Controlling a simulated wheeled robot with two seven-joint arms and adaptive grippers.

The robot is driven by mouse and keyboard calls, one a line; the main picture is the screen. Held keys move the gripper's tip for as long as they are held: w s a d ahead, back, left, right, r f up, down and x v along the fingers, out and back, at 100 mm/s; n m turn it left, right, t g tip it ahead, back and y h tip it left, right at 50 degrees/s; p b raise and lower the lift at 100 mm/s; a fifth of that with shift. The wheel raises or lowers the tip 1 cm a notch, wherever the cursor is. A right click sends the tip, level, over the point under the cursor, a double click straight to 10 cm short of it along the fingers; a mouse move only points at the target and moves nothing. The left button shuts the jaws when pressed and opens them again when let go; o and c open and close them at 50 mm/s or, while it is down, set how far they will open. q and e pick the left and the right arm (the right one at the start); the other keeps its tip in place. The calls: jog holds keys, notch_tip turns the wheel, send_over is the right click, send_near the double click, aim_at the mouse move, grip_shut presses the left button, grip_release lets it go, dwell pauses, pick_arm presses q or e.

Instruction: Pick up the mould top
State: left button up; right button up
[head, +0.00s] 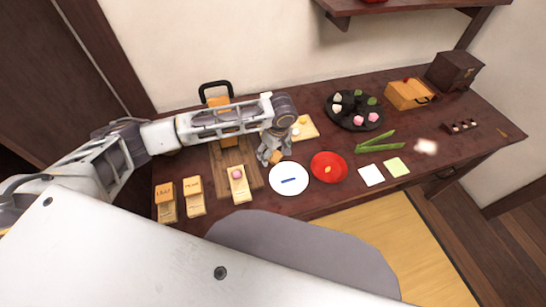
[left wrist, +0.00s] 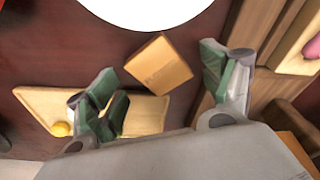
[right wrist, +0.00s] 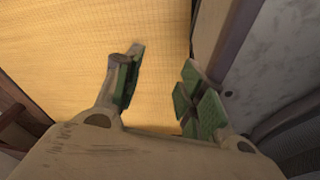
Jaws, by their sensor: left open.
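The mould top (left wrist: 158,64) is a small pale wooden block with faint lettering. In the left wrist view it lies between the fingers of my left gripper (left wrist: 159,75), with gaps on both sides.
A white plate (head: 289,190) and a red plate (head: 328,179) are to the right of my left gripper. Two lettered moulds (head: 165,192) (head: 193,186) stand at the left. A wooden board (left wrist: 35,97) with a yellow ball (left wrist: 61,129) lies beside the block.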

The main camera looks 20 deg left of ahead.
aim_at(274, 155)
pick_arm(q)
jog(key=shift+a+f, duration=0.1)
jog(key=shift+f, duration=0.6)
pick_arm(e)
jog(key=shift+w+a+r, duration=0.2)
jog(key=shift+w+a, duration=0.1)
jog(key=shift+w, duration=0.35)
jog(key=shift+s+f, duration=0.1)
jog(key=shift+s, duration=0.1)
pick_arm(q)
jog(key=c, duration=0.7)
jog(key=shift+c, duration=0.3)
pick_arm(e)
jog(key=shift+d, duration=0.1)
pick_arm(q)
jog(key=shift+r, duration=0.1)
pick_arm(e)
jog(key=shift+w, duration=0.25)
pick_arm(q)
jog(key=shift+r, duration=0.45)
notch_tip(274, 155, up, 8)
jog(key=shift+f+p, duration=0.15)
jog(key=shift+p, duration=0.45)
jog(key=shift+r, duration=0.65)
pick_arm(e)
jog(key=shift+s+d+f, duration=0.1)
jog(key=shift+s+d, duration=0.3)
jog(key=shift+s, duration=0.45)
jog(key=shift+s+d, duration=0.4)
jog(key=shift+s, duration=0.4)
